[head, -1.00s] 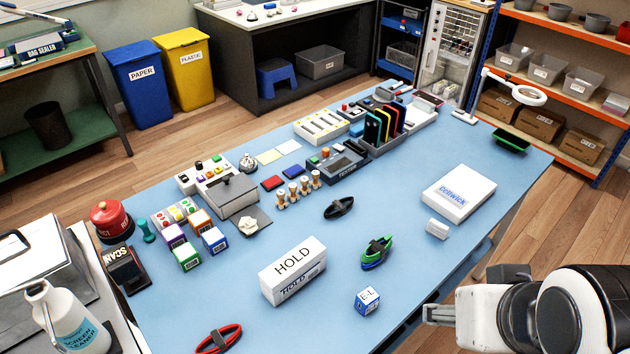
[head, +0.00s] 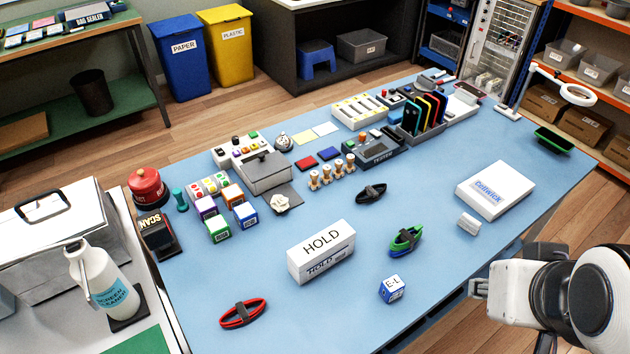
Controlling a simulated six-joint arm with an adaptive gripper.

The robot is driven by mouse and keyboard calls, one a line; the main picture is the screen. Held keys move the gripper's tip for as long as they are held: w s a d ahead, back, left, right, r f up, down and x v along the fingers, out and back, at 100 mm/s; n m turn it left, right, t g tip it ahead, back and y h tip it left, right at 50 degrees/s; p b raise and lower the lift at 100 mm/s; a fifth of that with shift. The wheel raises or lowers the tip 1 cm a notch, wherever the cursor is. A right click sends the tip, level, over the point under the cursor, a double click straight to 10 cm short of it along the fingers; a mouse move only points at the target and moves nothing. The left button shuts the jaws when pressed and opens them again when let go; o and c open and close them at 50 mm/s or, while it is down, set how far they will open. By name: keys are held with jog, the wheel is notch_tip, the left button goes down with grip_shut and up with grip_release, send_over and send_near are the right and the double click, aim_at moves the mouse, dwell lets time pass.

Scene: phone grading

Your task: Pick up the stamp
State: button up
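Several small stamp-like pieces with wooden handles (head: 326,175) stand in a row mid-table in the head view, beside the red ink pad (head: 306,163) and the blue ink pad (head: 329,153). A teal, knob-topped piece (head: 181,202) stands at the table's left, by the red dome; I cannot tell whether it is a stamp. My gripper (head: 478,288) is at the lower right, well apart from all of these. Nothing shows between its fingers, and their opening is too small to judge.
A white HOLD block (head: 321,251), an E-L cube (head: 392,289), a green-and-blue bundle (head: 405,241), a black band (head: 371,193) and a red band (head: 243,313) lie on the blue tabletop (head: 440,215). A white box (head: 495,190) lies at the right. Clear surface separates them.

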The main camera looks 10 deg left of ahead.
jog(key=w+d+r+n+t, duration=0.1)
jog(key=w+r+t, duration=0.2)
jog(key=w, duration=1.4)
jog(key=w+a+f+n+t+y, duration=0.1)
jog(key=w+a+n, duration=0.15)
jog(key=w, duration=0.55)
jog(key=w+a+n+t, duration=0.1)
jog(key=w+a, duration=0.2)
jog(key=w, duration=0.5)
jog(key=w+a+f+n+y, duration=0.2)
jog(key=w+a+f+y, duration=0.3)
jog(key=a, duration=0.3)
jog(key=w+a+f+n+y, duration=0.3)
jog(key=w+a+f, duration=0.2)
jog(key=a+f, duration=0.35)
jog(key=s+a+f+n+g+y, duration=0.1)
jog(key=s+a+f+g+y, duration=0.1)
jog(key=a+f, duration=0.4)
jog(key=shift+a+n+g+y, duration=0.35)
jog(key=shift+g+y, duration=0.05)
jog(key=shift+y, duration=0.4)
send_near(314, 180)
jog(key=shift+w+a+r, duration=0.45)
jog(key=shift+w+a, duration=0.1)
jog(key=shift+w, duration=0.1)
jog(key=shift+w+a+r, duration=0.5)
jog(key=shift+w+a, duration=0.05)
jog(key=shift+w, duration=0.05)
jog(key=shift+f, duration=0.1)
